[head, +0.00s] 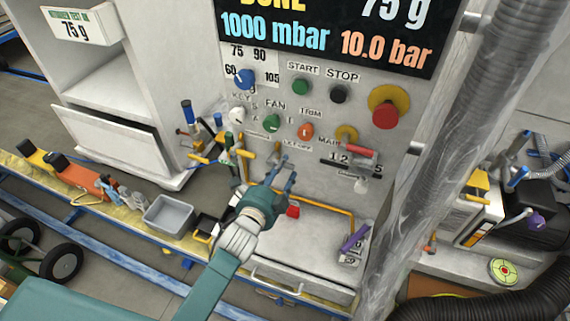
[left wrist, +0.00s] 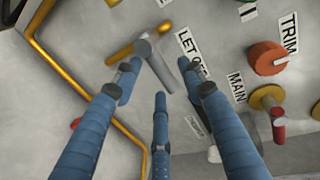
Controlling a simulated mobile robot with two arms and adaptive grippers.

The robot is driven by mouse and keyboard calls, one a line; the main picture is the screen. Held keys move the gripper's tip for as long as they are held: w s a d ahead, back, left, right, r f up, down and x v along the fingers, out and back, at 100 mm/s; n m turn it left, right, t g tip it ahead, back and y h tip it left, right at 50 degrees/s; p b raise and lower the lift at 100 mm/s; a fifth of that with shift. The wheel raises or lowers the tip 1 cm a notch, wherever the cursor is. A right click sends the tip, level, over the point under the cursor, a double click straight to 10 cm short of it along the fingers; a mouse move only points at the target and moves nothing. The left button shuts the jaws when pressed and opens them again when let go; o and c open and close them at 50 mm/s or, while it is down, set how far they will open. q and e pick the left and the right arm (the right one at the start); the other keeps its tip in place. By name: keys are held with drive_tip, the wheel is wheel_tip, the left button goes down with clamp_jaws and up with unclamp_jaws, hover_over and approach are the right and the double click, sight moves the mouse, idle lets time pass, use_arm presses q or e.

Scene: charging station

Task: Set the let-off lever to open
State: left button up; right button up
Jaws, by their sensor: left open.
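The let-off lever (left wrist: 154,59) shows in the left wrist view beside the LET OFF label (left wrist: 191,51). It has a grey stem and a yellow bar across its hub, and the bar slants up to the right. In the head view the lever (head: 277,151) is small and partly hidden near my gripper. My left gripper (head: 284,171) is open in front of the panel, just below the lever. In the left wrist view its blue fingers (left wrist: 160,82) are spread around the lower end of the stem; I cannot tell whether they touch it. My right gripper is not in view.
A yellow pipe (left wrist: 97,94) runs along the panel's lower part. The orange TRIM knob (left wrist: 267,58) and the MAIN valve (left wrist: 268,98) are to the right. A grey bin (head: 168,215) stands at the left. A ribbed hose (head: 497,85) hangs at the right.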

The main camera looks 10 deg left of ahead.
use_arm(q)
drive_tip(key=shift+x, duration=1.25)
clamp_jaws()
drive_tip(key=shift+f, duration=0.1)
